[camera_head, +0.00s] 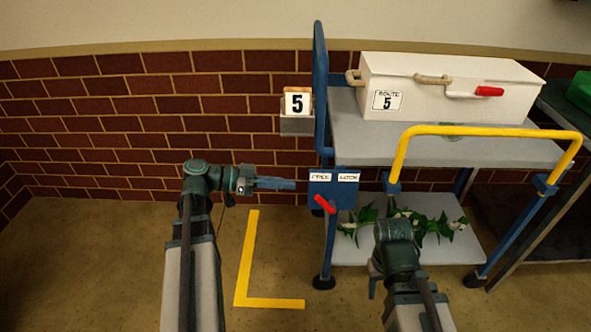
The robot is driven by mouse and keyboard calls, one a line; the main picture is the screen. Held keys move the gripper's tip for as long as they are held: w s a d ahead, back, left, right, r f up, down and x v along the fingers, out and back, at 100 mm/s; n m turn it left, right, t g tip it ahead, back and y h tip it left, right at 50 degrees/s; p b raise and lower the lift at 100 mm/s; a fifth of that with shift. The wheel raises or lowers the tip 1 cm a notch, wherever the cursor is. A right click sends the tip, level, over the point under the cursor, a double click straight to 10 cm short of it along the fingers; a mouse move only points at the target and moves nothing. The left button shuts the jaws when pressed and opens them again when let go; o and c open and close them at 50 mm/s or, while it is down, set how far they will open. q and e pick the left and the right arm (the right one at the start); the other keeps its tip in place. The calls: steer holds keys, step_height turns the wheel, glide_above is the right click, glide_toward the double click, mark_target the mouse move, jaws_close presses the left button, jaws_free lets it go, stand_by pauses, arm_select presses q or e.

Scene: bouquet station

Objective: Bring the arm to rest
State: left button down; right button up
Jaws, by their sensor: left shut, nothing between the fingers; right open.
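My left arm comes in from the lower left, and its gripper (276,184) is shut and empty. In the picture its tips end just left of the blue plate (341,190) on the cart; whether they touch it I cannot tell. The plate has two white labels, the right one reading LOCK, and a red lever (325,204) tilted down to the right. My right gripper (373,287) is open, low in front of the cart's lower shelf, mostly hidden behind its own wrist.
A blue cart (340,148) with a yellow rail (485,131) carries a white box (445,88) marked ROUTE 5. Green leaves with white flowers (432,226) lie on the lower shelf. A yellow floor marking (247,258) is left of the cart. A number 5 card (297,102) is on the wall.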

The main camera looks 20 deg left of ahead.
arm_select(q)
steer(key=s+d+f+n+g+y, duration=0.35)
steer(key=f+n+y, duration=0.3)
steer(key=f, duration=0.25)
steer(key=s+d+f+n+g+y, duration=0.2)
steer(key=d+f+n+y, duration=0.25)
steer(key=f+y, duration=0.3)
steer(key=s+d+m+g+y, duration=0.1)
steer(key=s+d+m+y, duration=0.15)
steer(key=s+d, duration=0.55)
step_height(320, 180, up, 35)
steer(key=w+d+h+p, duration=0.1)
steer(key=w+d+p, duration=0.1)
steer(key=p, duration=3.4)
steer(key=shift+m, duration=0.35)
steer(key=shift+r, duration=0.1)
